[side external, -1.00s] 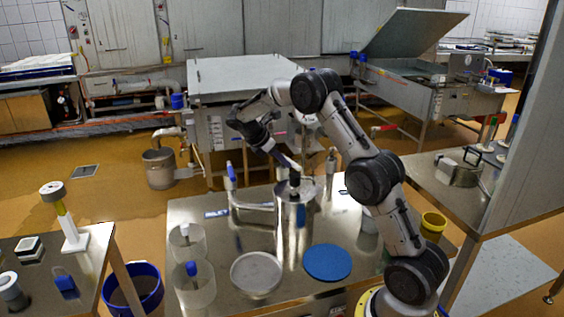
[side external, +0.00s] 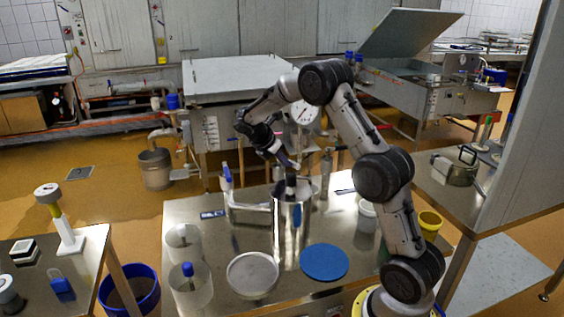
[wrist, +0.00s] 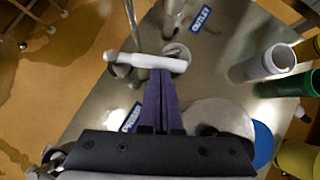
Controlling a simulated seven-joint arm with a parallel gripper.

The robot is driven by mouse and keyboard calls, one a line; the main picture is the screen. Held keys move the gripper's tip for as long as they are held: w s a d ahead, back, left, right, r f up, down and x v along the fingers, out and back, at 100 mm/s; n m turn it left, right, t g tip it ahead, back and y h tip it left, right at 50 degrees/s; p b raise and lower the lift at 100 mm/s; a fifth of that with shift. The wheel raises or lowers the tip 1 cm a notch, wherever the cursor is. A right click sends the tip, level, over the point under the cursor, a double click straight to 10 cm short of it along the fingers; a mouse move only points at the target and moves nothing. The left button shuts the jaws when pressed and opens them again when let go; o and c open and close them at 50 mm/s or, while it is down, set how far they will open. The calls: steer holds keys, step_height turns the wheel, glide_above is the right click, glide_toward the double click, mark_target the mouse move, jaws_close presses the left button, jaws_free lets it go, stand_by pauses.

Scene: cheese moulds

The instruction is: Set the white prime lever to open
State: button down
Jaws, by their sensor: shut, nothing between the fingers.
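The white prime lever (wrist: 145,63) is a pale bar lying nearly crosswise in the wrist view, with a rounded knob at its left end. My gripper (wrist: 162,74) is shut and empty. Its purple fingers are together, and their tips are at the lever's right half, touching or very close; I cannot tell which. In the side view my gripper (side external: 291,164) points down above the tall steel cylinder (side external: 289,238) on the steel table. The lever cannot be made out clearly there.
A blue disc (side external: 324,262) and a grey round plate (side external: 253,275) lie in front of the cylinder. A pipe with a blue-handled valve (side external: 227,174) stands left of it. Clear containers (side external: 190,290) are at the table's left. A blue outlet label (wrist: 200,20) shows in the wrist view.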

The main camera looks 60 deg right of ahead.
steer(key=s+d+n+t, duration=0.2)
steer(key=d+n+t, duration=0.3)
steer(key=d+n, duration=0.2)
steer(key=shift+d+n, duration=0.15)
steer(key=shift+n, duration=0.45)
steer(key=shift+d, duration=0.1)
stand_by(0.6)
